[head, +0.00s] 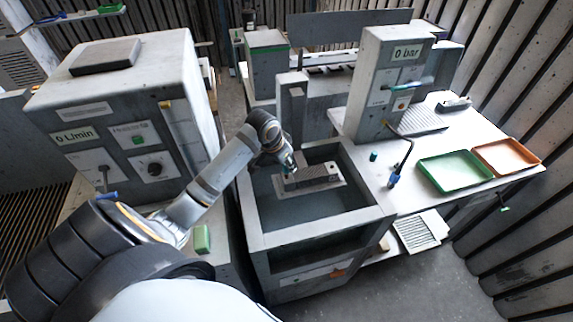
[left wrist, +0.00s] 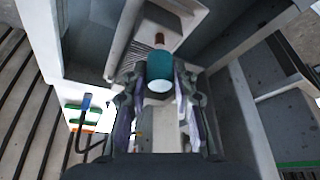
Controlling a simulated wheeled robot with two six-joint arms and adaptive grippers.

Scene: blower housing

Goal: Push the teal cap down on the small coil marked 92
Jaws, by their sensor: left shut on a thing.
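My left gripper (head: 287,162) reaches over the open grey tank in the head view. In the left wrist view its two fingers (left wrist: 160,84) are shut on a teal cap (left wrist: 160,67) with a pale near end. A reddish-brown stub (left wrist: 159,40) shows just beyond the cap; I cannot tell whether they touch. A finned grey coil block (head: 318,172) sits on a pale plate inside the tank, just below and right of the gripper. Its fins (left wrist: 143,62) show behind the cap. No 92 marking is readable. My right gripper is not in view.
The tank's rim (head: 255,215) surrounds the block. Another small teal piece (head: 373,156) and a blue-handled tool (head: 394,178) are on the right bench. Green (head: 455,187) and orange (head: 533,160) trays lie farther right. A grey cabinet reading 0 L/min (head: 75,136) stands left.

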